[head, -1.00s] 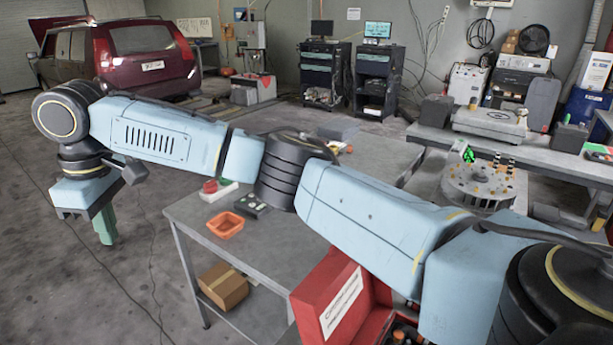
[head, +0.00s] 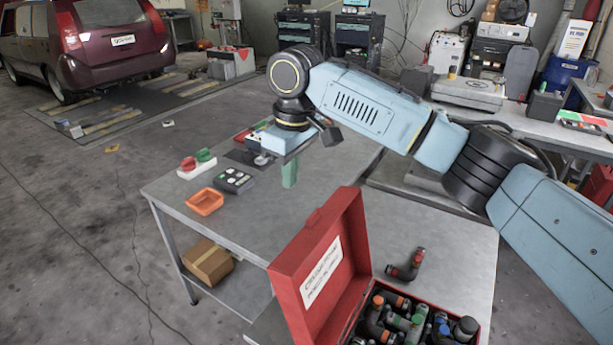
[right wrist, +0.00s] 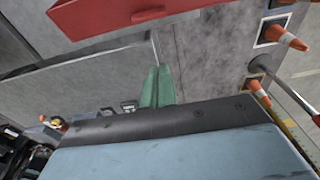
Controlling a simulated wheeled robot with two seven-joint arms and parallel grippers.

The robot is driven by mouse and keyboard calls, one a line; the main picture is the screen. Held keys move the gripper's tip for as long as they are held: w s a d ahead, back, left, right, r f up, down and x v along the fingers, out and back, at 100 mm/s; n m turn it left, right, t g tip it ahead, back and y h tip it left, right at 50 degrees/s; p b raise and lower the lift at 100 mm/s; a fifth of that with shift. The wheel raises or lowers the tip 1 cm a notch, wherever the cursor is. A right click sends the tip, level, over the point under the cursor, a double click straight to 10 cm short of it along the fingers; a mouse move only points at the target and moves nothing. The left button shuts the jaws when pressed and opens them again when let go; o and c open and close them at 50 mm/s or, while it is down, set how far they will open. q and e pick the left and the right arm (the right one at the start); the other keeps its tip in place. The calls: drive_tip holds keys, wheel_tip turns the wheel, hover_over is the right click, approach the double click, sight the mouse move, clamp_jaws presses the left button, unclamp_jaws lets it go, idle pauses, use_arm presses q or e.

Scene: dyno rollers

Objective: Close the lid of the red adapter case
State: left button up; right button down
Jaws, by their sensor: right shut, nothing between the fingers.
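The red adapter case (head: 425,308) stands open on the grey table at the lower right of the head view, full of dark adapters with coloured ends. Its lid (head: 325,265) stands up on the left side of the case, with a white label facing me. My right gripper (head: 289,175), with green fingers, is shut and empty above the table, beyond the lid. In the right wrist view its fingers (right wrist: 158,88) are together, and a red panel (right wrist: 140,15), apparently the lid, shows at the top, apart from them. My left gripper is not in view.
One loose adapter (head: 406,264) lies on the table behind the case. An orange tray (head: 205,202), a black button box (head: 234,180) and a block with red and green knobs (head: 197,164) sit toward the table's left edge. Bare table lies between them and the lid.

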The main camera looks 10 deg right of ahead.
wheel_tip(320, 180, down, 7)
drive_tip(key=s+d+p, duration=0.1)
drive_tip(key=s+d, duration=0.1)
drive_tip(key=shift+s+d, duration=0.15)
drive_tip(key=shift+d, duration=0.1)
drive_tip(key=shift+r, duration=0.15)
idle(0.4)
